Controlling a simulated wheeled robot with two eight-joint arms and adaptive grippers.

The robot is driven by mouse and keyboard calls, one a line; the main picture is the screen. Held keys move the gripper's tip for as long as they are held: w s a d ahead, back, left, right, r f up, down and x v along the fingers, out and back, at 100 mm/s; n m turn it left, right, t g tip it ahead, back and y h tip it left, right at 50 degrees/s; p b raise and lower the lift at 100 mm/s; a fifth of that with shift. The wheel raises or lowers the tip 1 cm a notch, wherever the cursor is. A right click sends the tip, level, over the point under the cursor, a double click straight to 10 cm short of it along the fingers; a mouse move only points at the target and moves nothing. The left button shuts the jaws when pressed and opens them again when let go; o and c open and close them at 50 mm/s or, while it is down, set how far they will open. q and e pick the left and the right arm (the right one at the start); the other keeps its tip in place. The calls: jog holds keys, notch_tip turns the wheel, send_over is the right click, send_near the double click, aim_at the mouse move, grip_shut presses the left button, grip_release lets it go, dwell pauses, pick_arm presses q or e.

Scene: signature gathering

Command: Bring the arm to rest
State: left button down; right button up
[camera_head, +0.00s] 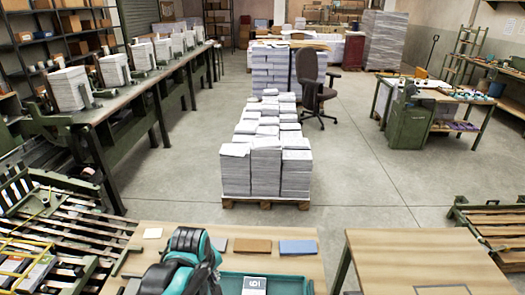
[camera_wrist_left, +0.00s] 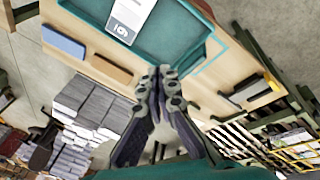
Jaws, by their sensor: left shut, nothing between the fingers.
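My left arm, teal and dark grey, comes in at the bottom of the head view, with my left gripper (camera_head: 207,272) over the wooden table (camera_head: 140,262), beside the teal tray (camera_head: 292,285). In the left wrist view the gripper (camera_wrist_left: 160,78) has its fingertips together with nothing between them. The teal tray (camera_wrist_left: 172,55) lies past the fingertips there. A white labelled booklet (camera_head: 254,285) lies in the tray, and it shows in the left wrist view too (camera_wrist_left: 130,14). My right gripper is not in view.
A brown block (camera_head: 252,246) and a blue block (camera_head: 298,247) lie along the table's far edge. A second wooden table (camera_head: 420,255) stands to the right across a gap. Slatted racks (camera_head: 45,232) are at the left. A pallet of paper stacks (camera_head: 265,170) stands beyond.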

pick_arm(q)
jog(key=s+a+r+m+t, duration=0.1)
jog(key=s+a+r+m, duration=0.1)
jog(key=s+m, duration=0.2)
jog(key=s+a+r+m+t, duration=0.1)
jog(key=s+a+m+t, duration=0.1)
jog(key=s+m, duration=0.2)
jog(key=shift+s+r+m+t, duration=0.3)
jog(key=shift+s+r+m, duration=0.1)
jog(key=shift+s, duration=0.85)
